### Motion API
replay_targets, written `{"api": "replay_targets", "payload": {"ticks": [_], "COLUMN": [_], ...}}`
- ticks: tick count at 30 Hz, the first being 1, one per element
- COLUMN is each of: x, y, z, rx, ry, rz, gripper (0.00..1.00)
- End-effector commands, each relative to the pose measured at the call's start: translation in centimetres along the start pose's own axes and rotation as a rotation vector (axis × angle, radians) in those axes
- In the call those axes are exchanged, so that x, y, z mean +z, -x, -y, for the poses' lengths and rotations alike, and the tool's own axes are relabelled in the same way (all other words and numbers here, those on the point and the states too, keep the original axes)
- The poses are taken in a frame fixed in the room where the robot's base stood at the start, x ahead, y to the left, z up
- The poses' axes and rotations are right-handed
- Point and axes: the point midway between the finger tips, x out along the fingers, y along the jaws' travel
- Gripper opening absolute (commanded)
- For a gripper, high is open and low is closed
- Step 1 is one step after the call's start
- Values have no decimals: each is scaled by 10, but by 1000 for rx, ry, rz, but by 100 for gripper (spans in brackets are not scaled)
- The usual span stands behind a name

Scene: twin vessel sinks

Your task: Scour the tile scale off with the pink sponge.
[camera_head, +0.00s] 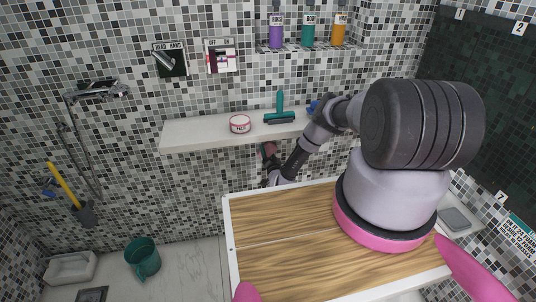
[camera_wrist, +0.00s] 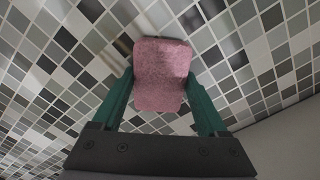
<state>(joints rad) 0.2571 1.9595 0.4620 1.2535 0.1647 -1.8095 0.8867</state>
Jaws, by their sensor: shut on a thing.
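The pink sponge (camera_wrist: 162,72) is held between the two green fingers of my gripper (camera_wrist: 161,95) in the wrist view. Its far end is at or close to the mosaic wall tiles (camera_wrist: 60,85); I cannot tell if it touches. In the head view the sponge (camera_head: 268,149) shows small and dark below the white shelf, with my gripper (camera_head: 270,164) beside the wall. Pale brownish smears (camera_wrist: 112,52) show on tiles around the sponge in the wrist view. The tiles behind the sponge are hidden.
The white shelf (camera_head: 200,133) above my gripper carries a pink-and-white tin (camera_head: 240,124) and a teal squeegee (camera_head: 280,112). A wooden-topped surface (camera_head: 280,255) lies below. Bottles (camera_head: 308,32) stand higher up. A teal bucket (camera_head: 143,258) is on the floor at left.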

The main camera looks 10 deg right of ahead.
Motion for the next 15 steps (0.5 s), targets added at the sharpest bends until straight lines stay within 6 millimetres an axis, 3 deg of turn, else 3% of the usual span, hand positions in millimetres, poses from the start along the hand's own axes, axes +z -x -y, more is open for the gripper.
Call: {"api": "replay_targets", "payload": {"ticks": [6,15], "x": [-1,-2], "y": [-2,-3], "z": [23,37], "rx": [-2,-4], "ry": [-1,0], "rz": [-2,-4], "gripper": [36,36]}}
